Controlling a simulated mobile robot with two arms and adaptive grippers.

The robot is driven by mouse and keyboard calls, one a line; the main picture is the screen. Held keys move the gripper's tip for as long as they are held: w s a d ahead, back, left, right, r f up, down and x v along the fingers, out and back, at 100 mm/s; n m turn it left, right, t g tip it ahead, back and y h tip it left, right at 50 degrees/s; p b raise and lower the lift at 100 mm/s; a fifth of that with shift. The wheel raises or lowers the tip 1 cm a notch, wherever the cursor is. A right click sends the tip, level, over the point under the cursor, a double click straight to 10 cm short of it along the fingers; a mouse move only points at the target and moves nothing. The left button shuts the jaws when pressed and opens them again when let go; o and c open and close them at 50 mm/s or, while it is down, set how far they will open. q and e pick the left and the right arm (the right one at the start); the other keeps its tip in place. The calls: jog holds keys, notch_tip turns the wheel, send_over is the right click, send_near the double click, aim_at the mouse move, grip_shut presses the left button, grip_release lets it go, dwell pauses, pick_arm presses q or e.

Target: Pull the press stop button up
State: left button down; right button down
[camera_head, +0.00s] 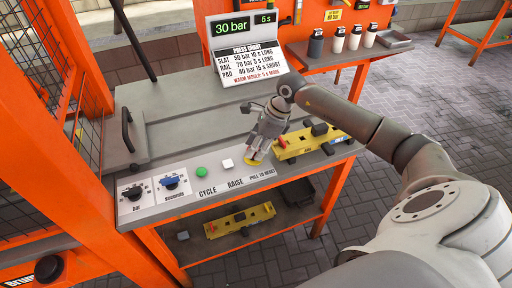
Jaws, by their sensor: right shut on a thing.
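The press stop button sits on the front control strip of the press in the head view; its yellow base plate (252,162) shows above the words PULL TO RESET. My right gripper (256,153) points down and is shut on the button's head, which its fingers mostly hide. I cannot tell whether the button is up or down. My left gripper is not in view.
A green CYCLE button (201,172), a white RAISE button (227,163) and two dials, one with a blue knob (171,182), lie to the left. A yellow mould (312,141) lies close to the right of the gripper. A display (245,25) stands behind.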

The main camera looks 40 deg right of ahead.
jog(key=shift+w+r, duration=0.1)
jog(key=shift+r, duration=0.25)
jog(key=c, duration=0.9)
grip_release()
jog(key=shift+c, duration=0.2)
jog(key=v, duration=1.2)
